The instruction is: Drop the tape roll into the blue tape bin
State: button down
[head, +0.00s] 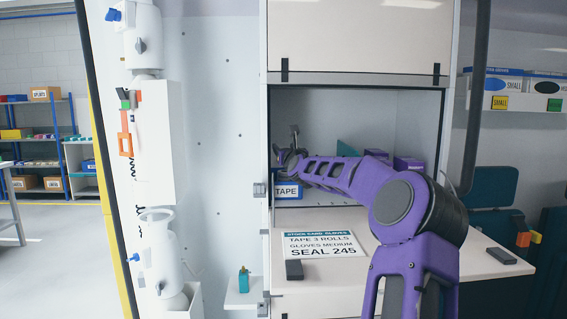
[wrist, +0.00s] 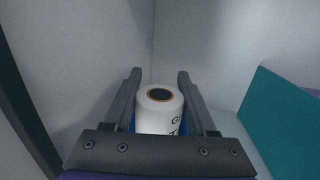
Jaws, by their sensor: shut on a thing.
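The tape roll (wrist: 158,117) is white with a dark hollow core and black lettering. In the wrist view it stands between the two dark fingers of my gripper (wrist: 159,84), which is shut on it. Blue shows beside the roll, partly hidden by the fingers. In the head view the blue tape bin (head: 288,191), labelled TAPE, sits at the left of the cabinet opening. My gripper (head: 294,143) is just above the bin there. The roll cannot be made out in the head view, nor can its exact height over the bin.
Cabinet walls stand close at the left and behind my gripper. A teal panel (wrist: 284,120) is at the right in the wrist view. Purple boxes (head: 408,163) stand deeper in the cabinet. A stock card (head: 322,244) and a dark block (head: 294,270) lie on the counter.

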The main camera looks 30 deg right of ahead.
notch_tip(320, 180, down, 3)
jog(key=shift+f, duration=0.1)
jog(key=shift+w+a+f, duration=0.15)
jog(key=shift+a+f, duration=0.1)
jog(key=shift+f, duration=0.1)
jog(key=shift+d+f+b, duration=0.1)
jog(key=shift+f+b, duration=0.5)
jog(key=shift+b, duration=0.4)
jog(key=shift+c, duration=2.4)
grip_release()
jog(key=shift+r, duration=0.15)
jog(key=shift+r+p, duration=0.65)
jog(key=shift+p, duration=0.4)
jog(key=b+v, duration=0.1)
jog(key=v, duration=1.1)
jog(key=shift+f+b, duration=0.15)
jog(key=shift+b, duration=0.15)
